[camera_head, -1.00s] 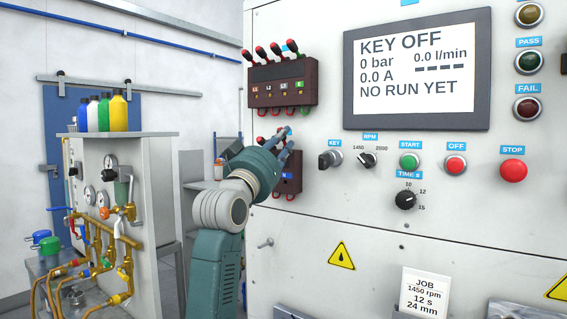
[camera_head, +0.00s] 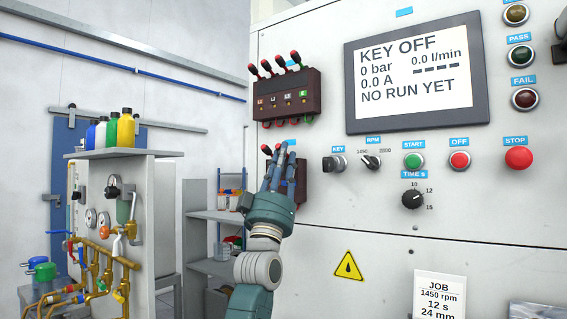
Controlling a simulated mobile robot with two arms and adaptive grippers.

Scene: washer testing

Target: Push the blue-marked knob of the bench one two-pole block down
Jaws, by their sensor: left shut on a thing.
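The two-pole block (camera_head: 301,180) is a small dark red box on the white panel, below the larger terminal block. My left gripper (camera_head: 276,154) is in front of it, fingers pointing up, and hides most of its face and its blue mark. Red-tipped knobs (camera_head: 267,149) show at the block's top, beside the fingertips. The left gripper is shut on a knob there; the fingers cover which one and how far it is tilted. My right gripper is out of view.
The larger block (camera_head: 288,97) with several raised knobs is just above my gripper. To the right are the key switch (camera_head: 334,163), START button (camera_head: 413,161) and screen (camera_head: 417,73). A shelf (camera_head: 205,214) and brass piping (camera_head: 100,262) stand left.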

